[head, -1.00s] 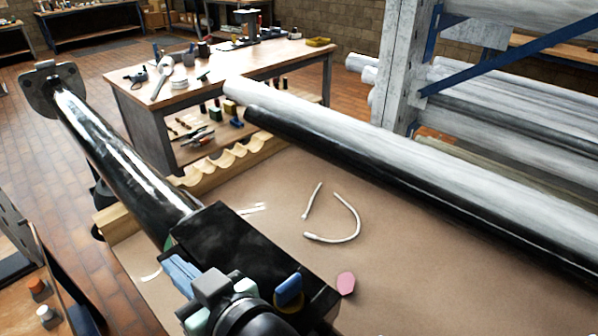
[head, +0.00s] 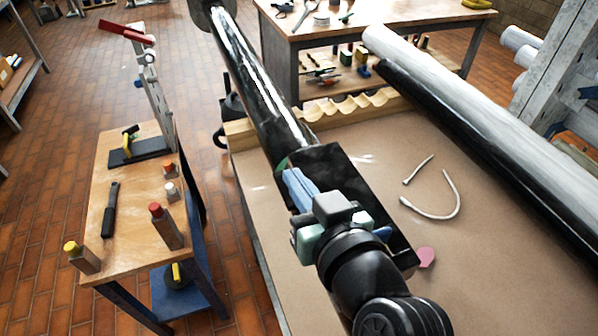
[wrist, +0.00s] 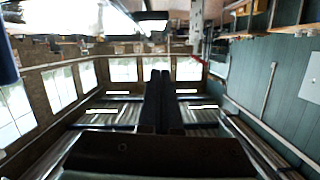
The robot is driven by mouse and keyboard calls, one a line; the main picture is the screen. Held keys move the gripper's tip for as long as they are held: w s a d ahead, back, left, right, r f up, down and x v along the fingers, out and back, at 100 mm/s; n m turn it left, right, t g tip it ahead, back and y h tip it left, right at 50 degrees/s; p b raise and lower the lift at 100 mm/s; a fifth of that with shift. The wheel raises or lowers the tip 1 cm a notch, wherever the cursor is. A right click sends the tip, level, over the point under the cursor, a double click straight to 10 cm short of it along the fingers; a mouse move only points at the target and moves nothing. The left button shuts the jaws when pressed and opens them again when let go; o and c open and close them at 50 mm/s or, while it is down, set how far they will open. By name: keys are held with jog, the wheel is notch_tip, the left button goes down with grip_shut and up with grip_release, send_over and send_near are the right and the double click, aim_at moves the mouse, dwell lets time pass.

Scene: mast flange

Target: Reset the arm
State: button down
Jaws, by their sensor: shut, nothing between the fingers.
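My arm (head: 355,255) rises from the bottom of the head view and ends in grey and pale green blocks in front of a black box. My gripper (wrist: 160,75) shows in the wrist view as two dark fingers pressed together, with nothing between them. Its fingertips cannot be made out in the head view. A glossy black mast (head: 262,85) runs from the black box (head: 385,195) up to a flange plate (head: 204,14), partly cut off at the top edge. A blue piece (head: 299,188) lies by the box's left side; contact with my arm is unclear.
The brown bench top (head: 480,270) holds a white cord (head: 445,213), a pink piece (head: 426,257) and a scalloped wooden rack (head: 350,108). Long tubes (head: 480,110) lie at the right. A small wooden side table (head: 130,210) with tools stands left. Tiled floor (head: 50,170) is open beyond it.

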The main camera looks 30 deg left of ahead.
jog(key=v, duration=0.7)
jog(key=w+d+r+m+t+h+p, duration=0.1)
jog(key=w+d+r+m+t+h, duration=0.2)
jog(key=r, duration=0.6)
jog(key=w+d+r+m+t+h+p, duration=0.1)
jog(key=w+d+r+t+h+p, duration=0.15)
jog(key=w+r+t, duration=0.5)
jog(key=s+d+r+m+t+h, duration=0.1)
jog(key=s+d+r+t+h, duration=0.1)
jog(key=r, duration=0.6)
jog(key=s+d+r+m+t+h+p, duration=0.1)
jog(key=s+d+r+m+t+h, duration=0.1)
jog(key=r, duration=0.5)
jog(key=s+d+r+m+t+h+p, duration=0.1)
jog(key=s+d+r+m+t+h, duration=0.1)
jog(key=r, duration=0.6)
jog(key=shift+s+r+t+h, duration=0.3)
jog(key=shift+s+t+h, duration=0.05)
jog(key=shift+s+t, duration=0.55)
jog(key=shift+d, duration=0.1)
